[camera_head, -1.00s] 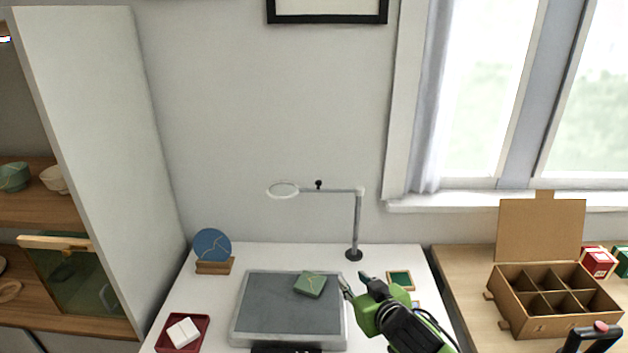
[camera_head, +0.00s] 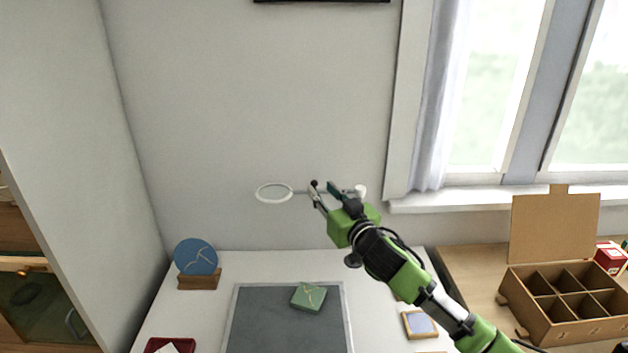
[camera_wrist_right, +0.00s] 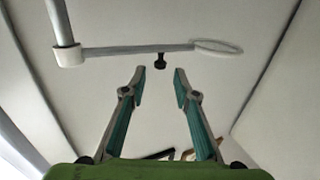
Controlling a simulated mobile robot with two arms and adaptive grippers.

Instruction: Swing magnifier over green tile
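The magnifier has a white ring lens (camera_head: 274,193) on a thin horizontal arm, with a small black knob (camera_head: 314,184) on the arm. In the right wrist view the lens (camera_wrist_right: 218,46) is to the right of the knob (camera_wrist_right: 160,61). The green tile (camera_head: 308,297) with gold seams lies on the grey work surface (camera_head: 255,330). In the head view the lens is above and left of the tile. My right gripper (camera_head: 325,190) is open, its fingertips close to the knob, one on each side. It hides much of the magnifier's arm and post. My left gripper is not in view.
A blue round piece with gold seams (camera_head: 196,257) stands on a wooden stand (camera_head: 200,282) at the left. A red tray (camera_head: 158,345) is at the front left. A divided cardboard box (camera_head: 560,310) stands on the right-hand table. The wall is behind the magnifier.

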